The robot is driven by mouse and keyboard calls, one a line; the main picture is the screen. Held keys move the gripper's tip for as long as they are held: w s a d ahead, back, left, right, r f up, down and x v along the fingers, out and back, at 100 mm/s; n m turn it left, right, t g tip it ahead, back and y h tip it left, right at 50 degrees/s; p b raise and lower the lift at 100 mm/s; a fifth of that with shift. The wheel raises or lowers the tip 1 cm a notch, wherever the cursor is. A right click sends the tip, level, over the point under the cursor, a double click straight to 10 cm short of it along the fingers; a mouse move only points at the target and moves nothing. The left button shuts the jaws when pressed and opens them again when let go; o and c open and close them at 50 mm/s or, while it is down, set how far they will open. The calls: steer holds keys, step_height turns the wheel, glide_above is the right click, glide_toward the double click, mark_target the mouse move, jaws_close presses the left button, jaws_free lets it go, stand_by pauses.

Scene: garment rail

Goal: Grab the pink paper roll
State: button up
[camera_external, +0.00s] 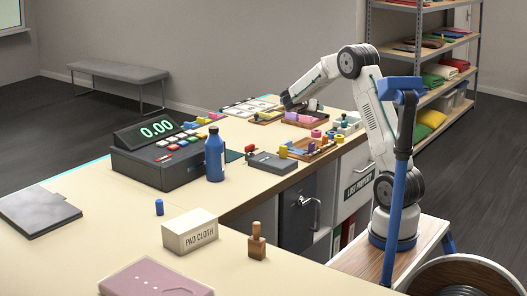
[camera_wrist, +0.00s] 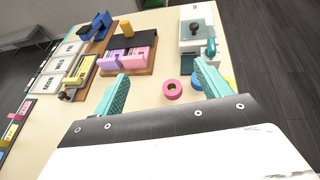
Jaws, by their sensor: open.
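The pink paper roll (camera_wrist: 168,91) is a small ring with a dark hole, on the cream counter in the wrist view. It lies in the gap between my two teal fingers, nearer the right one. A pink ring in the external view (camera_external: 316,133) appears to be this roll. My gripper (camera_wrist: 160,74) is open, its fingers spread wide with nothing between the pads. In the external view my gripper (camera_external: 287,102) is over the back part of the counter. I cannot tell its height above the roll.
A pink and lilac block set (camera_wrist: 128,58) sits on a wooden tray beyond the left finger. A white unit (camera_wrist: 196,28) stands beyond the right finger. A yellow roll (camera_wrist: 229,80) is partly hidden by that finger. The cash register (camera_external: 155,150) and blue bottle (camera_external: 214,158) stand farther left.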

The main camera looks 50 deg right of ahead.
steer(key=shift+s+a+r, duration=0.1)
steer(key=shift+a+r, duration=0.05)
steer(key=shift+a, duration=0.2)
steer(key=shift+c, duration=0.3)
